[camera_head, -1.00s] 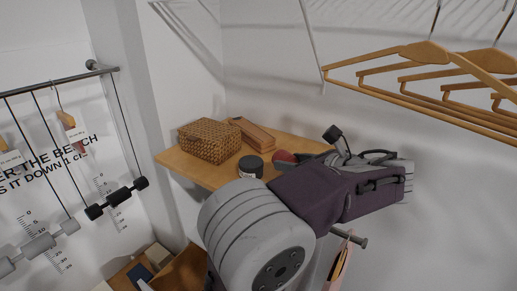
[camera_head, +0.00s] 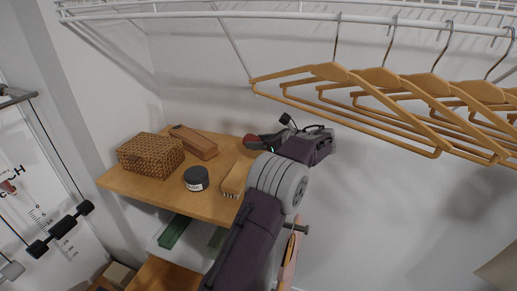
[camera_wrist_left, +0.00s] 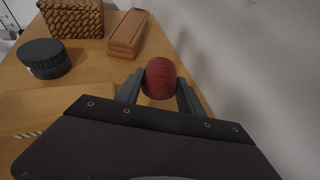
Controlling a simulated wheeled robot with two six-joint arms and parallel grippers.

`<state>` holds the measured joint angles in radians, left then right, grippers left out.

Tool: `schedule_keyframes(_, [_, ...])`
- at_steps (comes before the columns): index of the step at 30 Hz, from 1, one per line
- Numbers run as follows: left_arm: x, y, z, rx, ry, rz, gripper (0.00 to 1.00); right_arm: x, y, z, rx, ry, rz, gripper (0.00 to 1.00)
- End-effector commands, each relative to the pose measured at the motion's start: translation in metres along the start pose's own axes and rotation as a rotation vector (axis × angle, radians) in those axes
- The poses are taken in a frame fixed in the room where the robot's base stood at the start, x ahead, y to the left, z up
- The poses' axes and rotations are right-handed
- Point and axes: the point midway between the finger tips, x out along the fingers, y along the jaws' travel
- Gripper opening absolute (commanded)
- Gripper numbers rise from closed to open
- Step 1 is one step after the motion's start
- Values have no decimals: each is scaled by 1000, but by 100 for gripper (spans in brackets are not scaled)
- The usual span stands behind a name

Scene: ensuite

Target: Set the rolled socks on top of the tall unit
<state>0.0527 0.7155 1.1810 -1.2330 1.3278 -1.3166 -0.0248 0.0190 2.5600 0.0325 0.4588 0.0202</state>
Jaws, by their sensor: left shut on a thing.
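The rolled socks, a dark red roll (camera_wrist_left: 160,78), are held between the two fingers of my left gripper (camera_wrist_left: 159,93) in the left wrist view. In the head view, the gripper (camera_head: 260,140) and a little of the red socks (camera_head: 252,138) show at the back right of the tall unit's wooden top (camera_head: 125,183). The socks appear over or on this top (camera_wrist_left: 88,77), close to the wall; I cannot tell whether they touch it. My left arm covers the top's right front part in the head view. My right gripper is not in view.
A wicker basket (camera_head: 150,156), a wooden box (camera_head: 196,142), a dark round jar (camera_head: 196,179) and a wooden brush (camera_head: 236,178) stand on the top. Wooden hangers (camera_head: 385,80) hang above on the right. A wall hook (camera_head: 300,229) sticks out below.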

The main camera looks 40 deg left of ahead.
Motion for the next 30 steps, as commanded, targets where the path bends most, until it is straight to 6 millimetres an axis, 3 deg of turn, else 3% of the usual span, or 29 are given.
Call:
schedule_keyframes(5, [2, 0, -7, 1, 0, -1, 5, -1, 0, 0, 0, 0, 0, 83])
schedule_keyframes(10, [13, 0, -33, 4, 0, 0, 5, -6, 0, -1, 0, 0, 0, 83])
schedule_keyframes(12, [16, -3, -35, 2, 0, 0, 5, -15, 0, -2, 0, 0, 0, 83])
schedule_keyframes(22, [19, -4, -42, -1, -1, -1, 5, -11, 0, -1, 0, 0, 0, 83])
schedule_keyframes(23, [18, -4, -42, -2, -1, -1, 50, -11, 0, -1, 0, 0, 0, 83])
schedule_keyframes(24, [18, -4, -42, -2, 0, -1, 54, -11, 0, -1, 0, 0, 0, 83])
schedule_keyframes(30, [18, -4, -41, -1, 0, -1, 54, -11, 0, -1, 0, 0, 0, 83])
